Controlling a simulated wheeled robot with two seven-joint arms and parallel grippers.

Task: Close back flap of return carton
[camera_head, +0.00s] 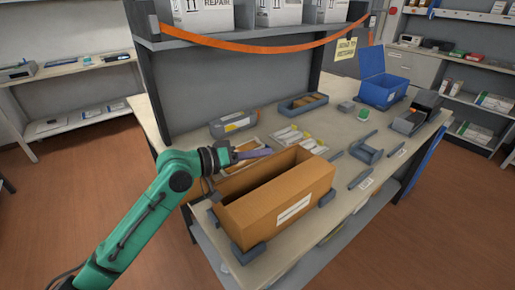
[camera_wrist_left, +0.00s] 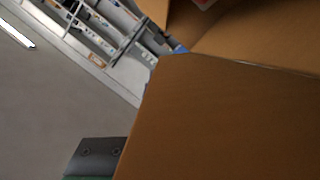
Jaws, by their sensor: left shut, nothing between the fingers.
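The brown return carton (camera_head: 280,212) stands on the table with a white label on its near side. Its top is at least partly open, and the inside shows as a long dark gap. A cardboard panel, apparently the back flap (camera_head: 232,181), runs along its far left side; its exact angle is hard to tell. My left gripper (camera_head: 262,153) is shut and empty, above the carton's far edge. I cannot tell whether it touches the cardboard. In the left wrist view, a brown carton panel (camera_wrist_left: 220,120) fills the lower right, very close. My right gripper is not in view.
Dark corner blocks (camera_head: 249,253) sit around the carton's base. A grey device (camera_head: 233,124), a grey tray (camera_head: 303,104) and a blue open bin (camera_head: 384,88) stand behind. A grey stand (camera_head: 366,149) lies to the right. An orange strap (camera_head: 260,47) hangs from the shelf above.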

